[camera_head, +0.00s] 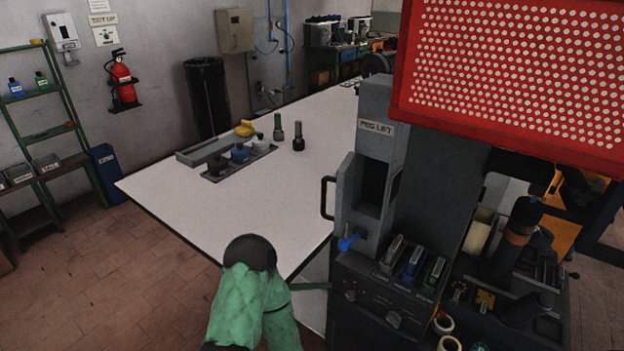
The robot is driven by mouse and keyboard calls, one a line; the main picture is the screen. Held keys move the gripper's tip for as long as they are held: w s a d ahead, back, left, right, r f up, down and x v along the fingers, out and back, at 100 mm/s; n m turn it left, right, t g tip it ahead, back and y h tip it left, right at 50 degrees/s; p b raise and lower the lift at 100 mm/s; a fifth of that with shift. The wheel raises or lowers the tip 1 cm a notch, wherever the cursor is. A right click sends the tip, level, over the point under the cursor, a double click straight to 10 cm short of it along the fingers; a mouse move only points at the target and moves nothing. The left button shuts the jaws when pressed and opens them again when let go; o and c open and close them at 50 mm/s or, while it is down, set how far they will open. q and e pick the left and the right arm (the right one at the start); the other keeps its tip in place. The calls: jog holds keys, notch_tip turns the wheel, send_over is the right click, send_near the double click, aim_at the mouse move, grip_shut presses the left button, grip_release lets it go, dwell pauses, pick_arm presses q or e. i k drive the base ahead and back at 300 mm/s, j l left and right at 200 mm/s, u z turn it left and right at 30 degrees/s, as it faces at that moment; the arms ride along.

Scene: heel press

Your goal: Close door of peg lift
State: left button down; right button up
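The peg lift (383,103) is a tall grey housing with a "PEG LIFT" label, right of the middle in the head view. Its lower front has a dark opening (373,183). A grey door panel (346,190) with a dark bar handle (327,198) stands at the left side of this opening and looks swung open. A green-sleeved arm of mine with a dark round joint shows at the bottom, left of the machine. Neither gripper can be made out.
A red perforated panel (510,75) hangs at the upper right beside the lift. Below the lift is a dark control panel (385,300) with coloured levers. The white table (190,205) holds a grey tray (215,170) and dark pegs (298,136); its near part is clear.

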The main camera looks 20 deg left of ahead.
aim_at(344, 181)
jog(key=j+z, duration=0.2)
jog(key=j, duration=0.7)
jog(key=j+z, duration=0.15)
jog(key=j, duration=0.7)
jog(key=k, duration=0.05)
